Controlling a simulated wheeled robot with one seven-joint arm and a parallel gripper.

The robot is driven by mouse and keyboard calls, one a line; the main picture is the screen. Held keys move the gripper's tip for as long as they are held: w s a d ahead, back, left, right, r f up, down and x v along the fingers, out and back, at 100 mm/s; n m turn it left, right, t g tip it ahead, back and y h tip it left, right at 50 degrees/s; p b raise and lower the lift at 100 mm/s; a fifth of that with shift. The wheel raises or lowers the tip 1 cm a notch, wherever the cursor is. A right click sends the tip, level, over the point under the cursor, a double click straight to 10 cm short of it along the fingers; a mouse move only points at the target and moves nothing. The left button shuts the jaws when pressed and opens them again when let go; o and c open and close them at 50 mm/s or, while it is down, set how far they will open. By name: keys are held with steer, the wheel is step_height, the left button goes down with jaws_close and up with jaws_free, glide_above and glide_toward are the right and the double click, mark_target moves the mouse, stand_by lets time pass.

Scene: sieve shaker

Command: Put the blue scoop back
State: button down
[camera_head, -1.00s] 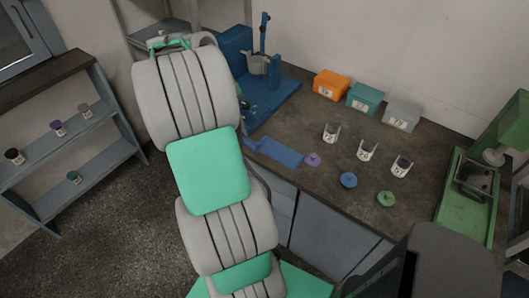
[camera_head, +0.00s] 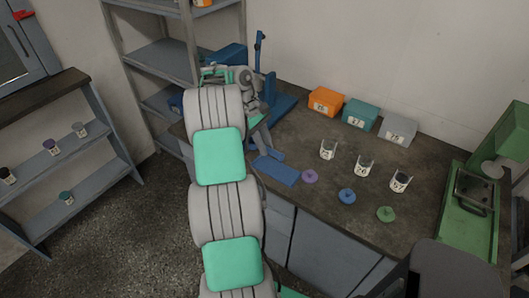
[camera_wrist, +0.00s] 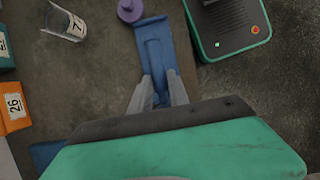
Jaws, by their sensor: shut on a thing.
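My gripper (camera_wrist: 160,82) points down over the counter, its two fingers close together on the blue scoop (camera_wrist: 156,55). In the wrist view the scoop's long narrow shape runs away from the fingertips, over a flat blue rest (camera_wrist: 177,30). I cannot tell whether the scoop touches the rest. In the head view the blue rest (camera_head: 277,171) lies near the counter's front edge, and my gripper (camera_head: 268,150) is just behind it.
A blue stand (camera_head: 260,58) is behind my gripper. A purple lid (camera_head: 309,176) lies right of the rest, with blue (camera_head: 347,196) and green (camera_head: 386,214) lids beyond. Several glass jars (camera_head: 328,149) and an orange box (camera_head: 325,102) stand farther back.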

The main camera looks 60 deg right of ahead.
steer(key=f, duration=0.1)
steer(key=f+b, duration=0.2)
steer(key=f, duration=0.1)
steer(key=shift+w+d, duration=0.2)
steer(key=shift+d, duration=0.05)
steer(key=shift+r, duration=0.1)
steer(key=shift+f, duration=0.25)
steer(key=shift+f, duration=0.35)
steer(key=c, duration=1.3)
jaws_free()
steer(key=shift+o, duration=0.2)
steer(key=shift+r, duration=0.1)
